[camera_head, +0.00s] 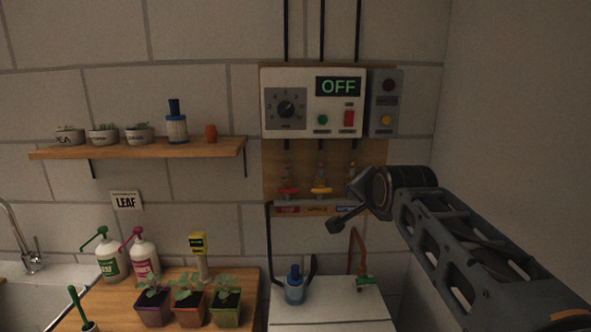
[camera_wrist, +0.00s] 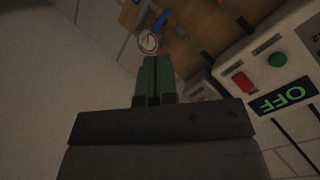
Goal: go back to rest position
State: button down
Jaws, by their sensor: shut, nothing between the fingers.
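My gripper (camera_wrist: 152,78) is shut and empty; its two green fingers are pressed together in the wrist view. In the head view my arm reaches in from the lower right, and its end is in front of the right side of the wooden valve board (camera_head: 273,165). The fingers cannot be made out clearly there. The control box (camera_head: 300,122) above the board reads OFF on its display (camera_head: 338,87). That display also shows upside down in the wrist view (camera_wrist: 283,96). A blue valve handle (camera_wrist: 162,20) and a round gauge (camera_wrist: 148,42) are beyond the fingertips.
Three potted seedlings (camera_head: 190,312) stand on the wooden counter, with two pump bottles (camera_head: 144,256) and a yellow meter (camera_head: 198,245) behind. A blue bottle (camera_head: 294,288) and a copper pipe (camera_head: 359,252) are below the board. A shelf (camera_head: 200,149) holds small pots at left.

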jog(key=s+f+n+g, duration=0.4)
jog(key=s+f, duration=0.5)
jog(key=f, duration=0.4)
jog(key=s+f+n+g, duration=0.5)
jog(key=s+f, duration=0.3)
jog(key=f, duration=0.5)
jog(key=shift+s+a+n, duration=0.3)
jog(key=shift+s, duration=0.1)
